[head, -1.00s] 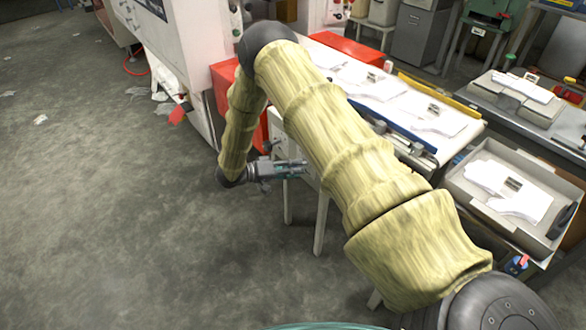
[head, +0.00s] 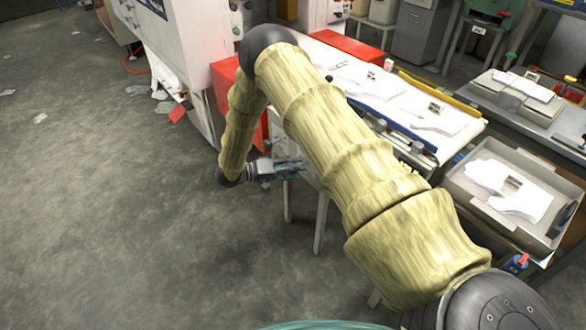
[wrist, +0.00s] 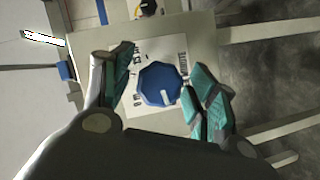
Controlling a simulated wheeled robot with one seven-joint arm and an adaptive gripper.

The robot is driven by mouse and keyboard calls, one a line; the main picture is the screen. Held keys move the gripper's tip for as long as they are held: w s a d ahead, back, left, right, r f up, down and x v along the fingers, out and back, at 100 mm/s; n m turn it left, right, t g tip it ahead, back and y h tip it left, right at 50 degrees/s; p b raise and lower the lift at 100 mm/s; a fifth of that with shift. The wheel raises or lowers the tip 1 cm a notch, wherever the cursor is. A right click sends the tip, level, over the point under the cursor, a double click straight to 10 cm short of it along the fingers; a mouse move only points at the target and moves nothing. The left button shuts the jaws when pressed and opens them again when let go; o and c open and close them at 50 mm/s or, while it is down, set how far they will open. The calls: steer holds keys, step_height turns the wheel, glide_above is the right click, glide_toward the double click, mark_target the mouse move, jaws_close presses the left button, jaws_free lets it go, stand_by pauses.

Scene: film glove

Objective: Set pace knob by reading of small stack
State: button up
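The pace knob (wrist: 160,85) is a blue, many-sided dial with a white pointer mark towards its lower right in the wrist view. It sits on a white plate with dark printing (wrist: 135,72), too small to read. My gripper (wrist: 162,82) is open, with one teal-padded finger on each side of the knob in the picture. I cannot tell whether the pads touch it. In the head view my gripper (head: 290,165) is beside the conveyor's near end, and the knob is hidden. White gloves (head: 511,187) lie in a grey tray; I cannot tell which pile is the small stack.
A conveyor table (head: 455,150) carries flat white gloves behind my arm. A grey tray (head: 488,219) stands at right, and more gloves (head: 525,88) lie on a bench beyond. A red box (head: 222,82) stands near my arm's elbow. The floor at left is mostly clear.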

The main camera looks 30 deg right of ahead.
steer(key=shift+a, duration=0.1)
steer(key=v, duration=1.1)
steer(key=shift+w+a, duration=0.15)
steer(key=shift+a, duration=0.2)
steer(key=shift+r, duration=0.1)
